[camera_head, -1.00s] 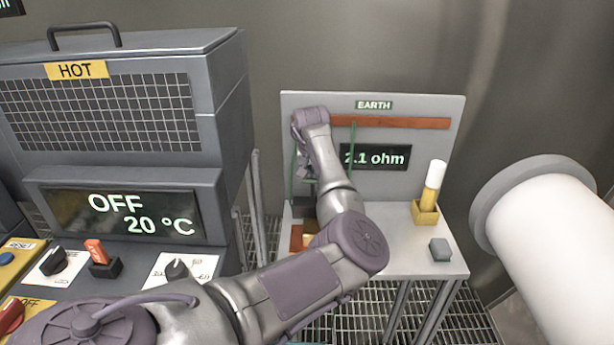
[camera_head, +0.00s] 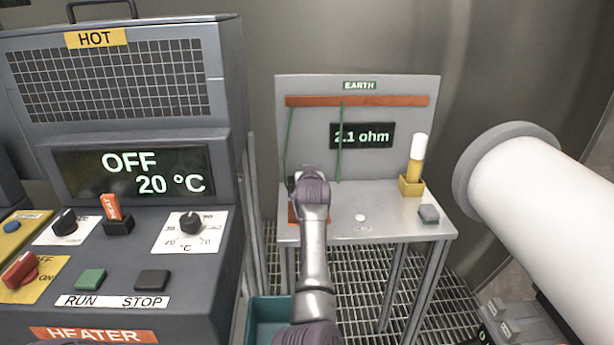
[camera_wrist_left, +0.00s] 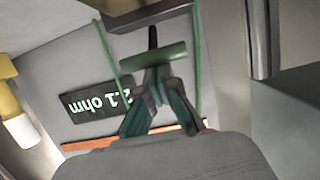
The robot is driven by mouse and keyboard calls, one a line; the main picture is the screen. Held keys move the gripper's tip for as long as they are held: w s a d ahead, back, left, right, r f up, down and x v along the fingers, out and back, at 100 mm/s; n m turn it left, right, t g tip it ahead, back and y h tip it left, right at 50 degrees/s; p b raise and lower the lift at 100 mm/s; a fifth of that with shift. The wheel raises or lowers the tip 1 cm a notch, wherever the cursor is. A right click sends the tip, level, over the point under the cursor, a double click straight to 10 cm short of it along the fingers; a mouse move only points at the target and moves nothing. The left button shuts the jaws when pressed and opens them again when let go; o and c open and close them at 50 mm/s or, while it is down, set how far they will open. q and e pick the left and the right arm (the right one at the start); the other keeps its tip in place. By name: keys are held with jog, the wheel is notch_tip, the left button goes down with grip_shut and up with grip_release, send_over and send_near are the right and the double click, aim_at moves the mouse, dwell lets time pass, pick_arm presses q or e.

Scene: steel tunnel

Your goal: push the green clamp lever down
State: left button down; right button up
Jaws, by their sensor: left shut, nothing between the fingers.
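In the left wrist view, the green clamp lever (camera_wrist_left: 152,64) is a green crossbar on a dark stem, beside a dark block. My left gripper (camera_wrist_left: 157,78) is shut and empty, its fingertips close to the middle of the bar. I cannot tell whether they touch it. In the head view, my left wrist and forearm reach over the left end of the earth table (camera_head: 385,220) and hide the lever and fingertips. A copper-coloured piece (camera_head: 294,215) shows beside my wrist. My right gripper is not in view.
The earth panel (camera_head: 400,125) stands behind the table, with a copper bar, green wires and a "2.1 ohm" display. A yellow holder (camera_head: 412,186) and grey block (camera_head: 428,213) are on the right. The heater (camera_head: 130,130) stands left; a white cylinder (camera_head: 540,215) stands right.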

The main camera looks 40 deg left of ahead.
pick_arm(q)
jog(key=shift+s+d+f, duration=0.2)
jog(key=shift+s+f, duration=0.05)
jog(key=shift+f, duration=0.45)
jog(key=shift+s+d+f, duration=0.15)
jog(key=shift+s+f, duration=0.05)
jog(key=shift+f, duration=0.25)
jog(key=shift+f+b, duration=0.2)
jog(key=shift+b, duration=0.1)
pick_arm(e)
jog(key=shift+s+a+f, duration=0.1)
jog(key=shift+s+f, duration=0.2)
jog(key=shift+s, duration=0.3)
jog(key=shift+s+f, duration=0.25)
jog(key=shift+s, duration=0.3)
